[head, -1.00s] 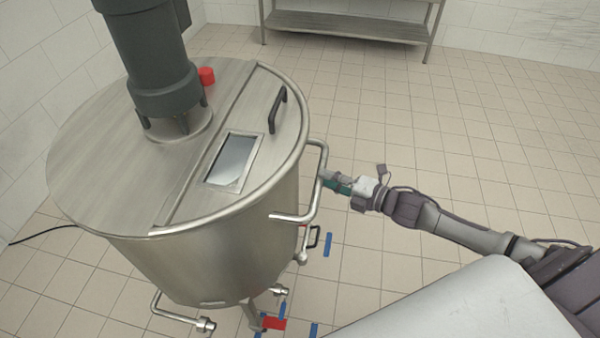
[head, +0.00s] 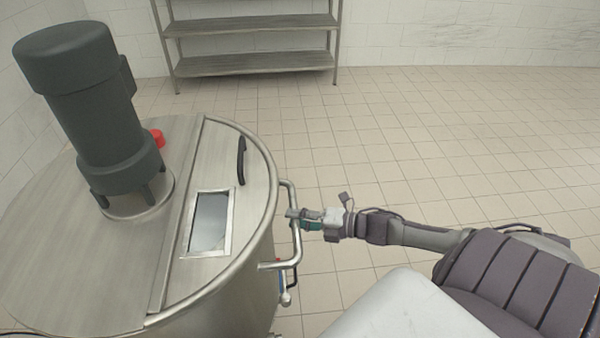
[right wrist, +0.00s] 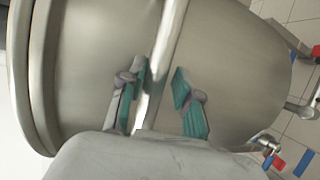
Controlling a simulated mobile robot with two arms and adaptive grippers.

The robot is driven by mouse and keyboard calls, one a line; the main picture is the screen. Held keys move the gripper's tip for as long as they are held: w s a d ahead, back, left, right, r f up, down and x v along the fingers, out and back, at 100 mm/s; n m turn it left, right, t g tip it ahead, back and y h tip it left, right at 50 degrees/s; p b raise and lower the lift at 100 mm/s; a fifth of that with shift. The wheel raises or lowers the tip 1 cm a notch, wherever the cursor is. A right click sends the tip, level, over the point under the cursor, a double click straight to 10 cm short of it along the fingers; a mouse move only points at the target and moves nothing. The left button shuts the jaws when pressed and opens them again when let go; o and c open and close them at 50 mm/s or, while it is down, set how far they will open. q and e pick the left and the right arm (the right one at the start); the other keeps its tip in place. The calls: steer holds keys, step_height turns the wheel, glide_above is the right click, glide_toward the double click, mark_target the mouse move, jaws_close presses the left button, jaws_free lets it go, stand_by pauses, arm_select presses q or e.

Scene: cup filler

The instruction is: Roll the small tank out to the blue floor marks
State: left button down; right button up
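A round steel tank (head: 235,291) with a dark motor on its lid stands at the left in the head view. Its bent tube handle (head: 297,237) sticks out on the right side. My right gripper (head: 297,218) is at this handle. In the right wrist view, the handle bar (right wrist: 168,42) passes between the green finger pads of the gripper (right wrist: 160,86). The pads stand apart, with a gap on the right of the bar. A blue floor mark (right wrist: 303,163) shows beside the tank in the right wrist view. My left gripper is out of view.
A steel shelf (head: 250,65) stands against the back wall. The tiled floor (head: 420,130) right of the tank is clear. A pipe fitting (right wrist: 268,141) sticks out low on the tank. A white surface (head: 405,310) fills the bottom middle of the head view.

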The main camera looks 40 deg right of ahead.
steer(key=shift+o, duration=0.7)
steer(key=shift+d+r, duration=0.1)
steer(key=shift+d, duration=0.1)
steer(key=shift+s+d, duration=0.1)
steer(key=v, duration=1.2)
